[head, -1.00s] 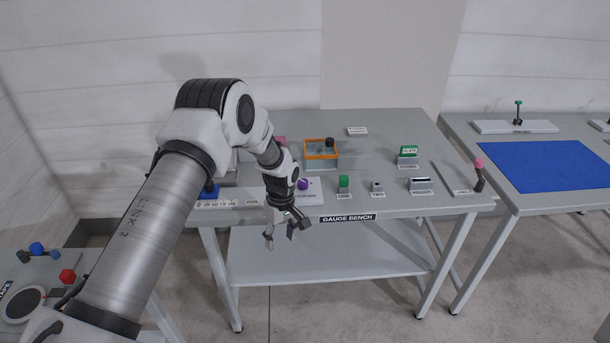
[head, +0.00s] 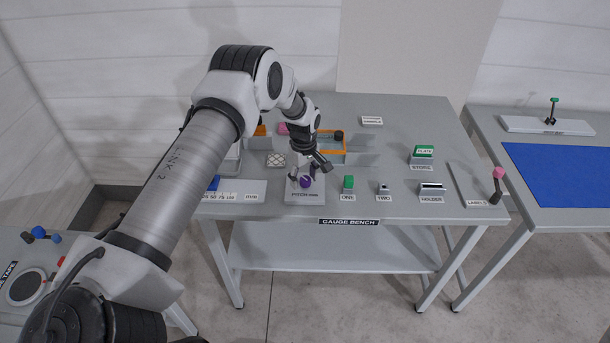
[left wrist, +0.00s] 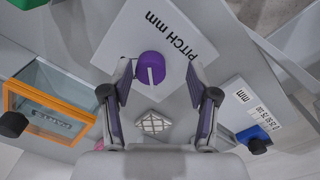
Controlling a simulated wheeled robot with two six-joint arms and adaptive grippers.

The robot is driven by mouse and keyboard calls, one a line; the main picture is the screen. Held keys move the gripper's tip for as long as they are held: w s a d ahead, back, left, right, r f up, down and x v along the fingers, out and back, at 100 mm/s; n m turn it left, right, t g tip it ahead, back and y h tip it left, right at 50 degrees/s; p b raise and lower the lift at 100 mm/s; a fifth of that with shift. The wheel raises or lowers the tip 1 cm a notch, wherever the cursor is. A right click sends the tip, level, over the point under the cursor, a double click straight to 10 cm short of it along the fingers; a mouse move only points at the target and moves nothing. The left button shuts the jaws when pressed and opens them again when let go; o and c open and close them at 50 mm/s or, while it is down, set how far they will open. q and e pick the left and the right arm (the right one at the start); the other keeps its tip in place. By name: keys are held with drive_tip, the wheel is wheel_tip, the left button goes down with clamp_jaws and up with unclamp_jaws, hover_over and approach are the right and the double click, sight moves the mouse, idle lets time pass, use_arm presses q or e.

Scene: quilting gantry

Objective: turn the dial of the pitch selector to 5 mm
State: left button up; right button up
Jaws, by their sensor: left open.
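The pitch selector is a pale plate (head: 304,192) marked PITCH mm near the front edge of the gauge bench. Its purple dial (head: 305,182) has a light pointer line on top. In the left wrist view the dial (left wrist: 150,68) lies ahead of and between the fingers, beside the lettering on the plate (left wrist: 188,28). The numbers around the dial cannot be read. My left gripper (head: 307,176) is over the dial, pointing down; its fingers (left wrist: 157,80) are open and hold nothing. Whether the fingertips are level with the dial is unclear. My right gripper is not in view.
An orange-framed box (head: 345,152) stands behind the dial, and a patterned tile (head: 276,160) lies behind left. A scale with a blue slider (head: 213,184) is to the left. A green block (head: 348,183) stands close on the right. The holder (head: 432,190) is further right.

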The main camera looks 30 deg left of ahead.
use_arm(q)
drive_tip(key=shift+w+f, duration=0.4)
drive_tip(key=shift+f, duration=0.25)
drive_tip(key=shift+w+f, duration=0.4)
drive_tip(key=shift+f, duration=0.2)
drive_tip(key=shift+s+r, duration=0.1)
drive_tip(key=shift+s, duration=0.05)
drive_tip(key=shift+s+r, duration=0.2)
drive_tip(key=c, duration=1.1)
drive_tip(key=shift+d, duration=0.1)
clamp_jaws()
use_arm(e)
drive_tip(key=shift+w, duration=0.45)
